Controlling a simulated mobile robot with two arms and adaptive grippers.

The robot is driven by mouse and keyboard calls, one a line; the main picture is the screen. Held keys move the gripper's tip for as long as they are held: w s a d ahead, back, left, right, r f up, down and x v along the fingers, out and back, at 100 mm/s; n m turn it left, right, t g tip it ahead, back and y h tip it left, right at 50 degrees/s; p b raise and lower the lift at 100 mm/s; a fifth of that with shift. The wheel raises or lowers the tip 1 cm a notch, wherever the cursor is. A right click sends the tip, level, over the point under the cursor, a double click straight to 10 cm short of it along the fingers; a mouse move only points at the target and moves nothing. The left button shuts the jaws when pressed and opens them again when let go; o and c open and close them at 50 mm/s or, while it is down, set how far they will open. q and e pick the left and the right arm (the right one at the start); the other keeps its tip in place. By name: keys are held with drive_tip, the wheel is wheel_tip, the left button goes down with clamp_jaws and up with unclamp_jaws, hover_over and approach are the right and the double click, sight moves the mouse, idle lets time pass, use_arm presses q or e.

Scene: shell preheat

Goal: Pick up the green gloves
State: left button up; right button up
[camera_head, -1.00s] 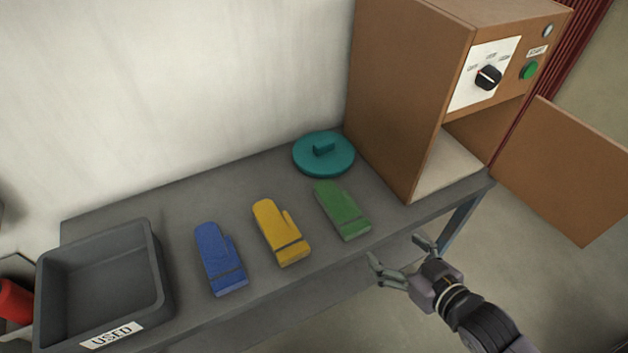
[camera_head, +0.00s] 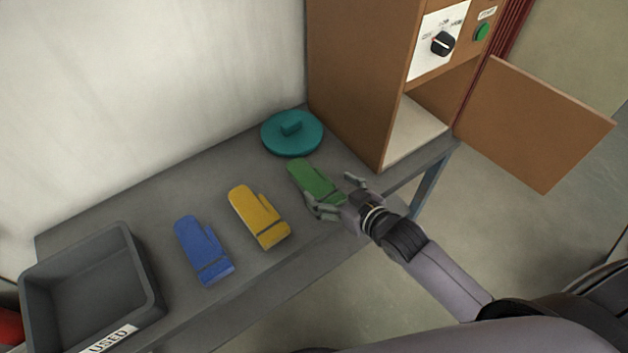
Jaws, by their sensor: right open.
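The green gloves (camera_head: 312,179) lie on the grey table, between the yellow gloves and the brown oven. They look like one flat mitten with its cuff toward the table's front edge. My right gripper (camera_head: 338,194) is open at the cuff end, with one finger to the left of the cuff and the other to the right. The gripper hides part of the cuff. I cannot tell whether the fingers touch it. My left gripper is not in view.
Yellow gloves (camera_head: 257,216) and blue gloves (camera_head: 203,250) lie to the left. A teal lid (camera_head: 291,134) lies behind the green gloves. The brown oven (camera_head: 350,80) stands at right, its door (camera_head: 535,125) open. A grey bin (camera_head: 148,272) marked USED stands at left.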

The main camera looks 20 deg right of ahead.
sight(317, 184)
drive_tip(key=shift+s+f+p+x, duration=0.1)
drive_tip(key=shift+f+p+x, duration=0.1)
drive_tip(key=shift+x, duration=0.75)
drive_tip(key=shift+s+f+p+x, duration=0.1)
drive_tip(key=shift+p+x, duration=0.05)
drive_tip(key=shift+x, duration=0.75)
drive_tip(key=shift+f+p+x, duration=0.1)
drive_tip(key=shift+p+x, duration=0.1)
drive_tip(key=shift+x, duration=0.75)
drive_tip(key=shift+s, duration=0.1)
drive_tip(key=shift+c, duration=0.3)
drive_tip(key=c, duration=1.3)
